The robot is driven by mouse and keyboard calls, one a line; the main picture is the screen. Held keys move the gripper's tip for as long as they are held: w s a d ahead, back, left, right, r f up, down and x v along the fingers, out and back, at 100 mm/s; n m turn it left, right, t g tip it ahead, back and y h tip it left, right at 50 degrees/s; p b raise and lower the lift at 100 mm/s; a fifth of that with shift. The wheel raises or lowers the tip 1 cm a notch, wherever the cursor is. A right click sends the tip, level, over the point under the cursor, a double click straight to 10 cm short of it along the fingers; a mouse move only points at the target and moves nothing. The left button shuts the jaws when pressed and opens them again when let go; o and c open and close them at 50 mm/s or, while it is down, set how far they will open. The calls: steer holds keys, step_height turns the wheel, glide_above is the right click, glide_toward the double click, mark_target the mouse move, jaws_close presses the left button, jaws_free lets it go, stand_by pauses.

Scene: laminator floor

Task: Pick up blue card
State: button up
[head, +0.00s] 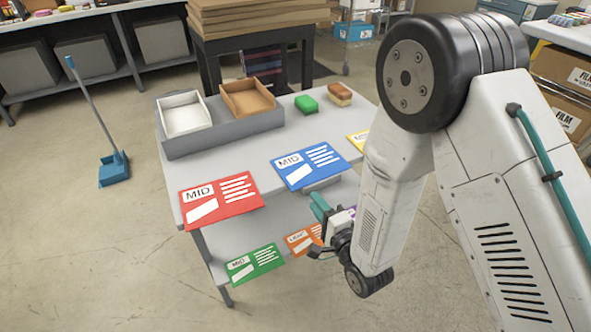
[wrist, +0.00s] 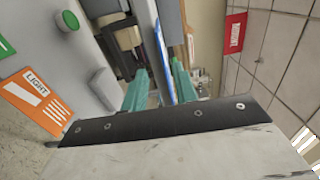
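In the wrist view the blue card (wrist: 161,46) shows nearly edge-on as a thin strip. My gripper (head: 320,205) is just in front of and below the card in the head view. In the wrist view my gripper (wrist: 160,82) has its two teal fingers apart, one on each side of the line of the card and table edge. No contact with the card is visible.
A red card (head: 220,200) lies left of the blue one, a yellow card (head: 358,142) right, partly behind my arm. Green (head: 255,263) and orange (head: 303,240) cards lie on the lower shelf.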

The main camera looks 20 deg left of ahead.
glide_toward(296, 170)
steer(key=a, duration=0.3)
steer(key=shift+w+a+f, duration=0.1)
steer(key=shift+w, duration=0.25)
jaws_close()
